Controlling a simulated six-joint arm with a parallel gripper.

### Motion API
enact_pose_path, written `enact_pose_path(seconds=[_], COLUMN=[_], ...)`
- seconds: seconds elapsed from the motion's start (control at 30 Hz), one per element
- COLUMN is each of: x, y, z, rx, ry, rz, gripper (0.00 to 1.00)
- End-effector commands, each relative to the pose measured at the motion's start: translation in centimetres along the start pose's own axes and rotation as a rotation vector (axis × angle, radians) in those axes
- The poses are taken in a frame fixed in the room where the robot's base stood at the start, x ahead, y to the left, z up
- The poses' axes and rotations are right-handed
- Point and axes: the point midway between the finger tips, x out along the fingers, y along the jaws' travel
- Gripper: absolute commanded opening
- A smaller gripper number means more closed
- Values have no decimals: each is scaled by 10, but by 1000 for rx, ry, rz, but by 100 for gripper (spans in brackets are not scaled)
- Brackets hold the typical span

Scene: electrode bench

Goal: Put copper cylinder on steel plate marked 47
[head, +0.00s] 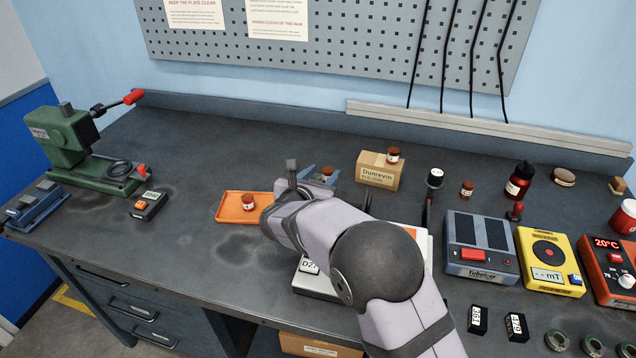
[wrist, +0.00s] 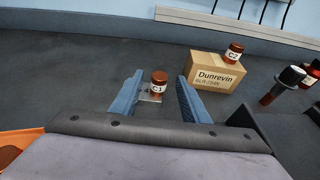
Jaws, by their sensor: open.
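A copper cylinder labelled C1 (wrist: 158,83) stands upright on what looks like a small steel plate (wrist: 146,98). It also shows in the head view (head: 327,171), partly behind the blue fingers. My gripper (wrist: 157,98) is open, one finger on either side of C1 in the wrist view; contact cannot be made out. In the head view my gripper (head: 318,177) is low over the back middle of the bench. The plate's marking is not readable, and no 47 shows elsewhere. Another copper cylinder, C2 (wrist: 234,53), stands on the Dunrevin box (wrist: 205,72).
An orange tray (head: 230,218) holds another copper cylinder (head: 248,201), left of my gripper. Another (head: 467,188) stands farther right. A black-topped post (head: 435,178) and the Dunrevin box stand right of my gripper.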

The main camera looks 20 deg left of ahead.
Motion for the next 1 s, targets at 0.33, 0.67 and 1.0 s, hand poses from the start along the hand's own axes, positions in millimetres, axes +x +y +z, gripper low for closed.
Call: enact_pose_path(seconds=[0.33,0.67,1.0], x=[-31,-33,-35], y=[0,0,-26], z=[0,0,18], rx=[0,0,72], ry=[1,1,31], rz=[0,0,-48], gripper=[42,42,42])
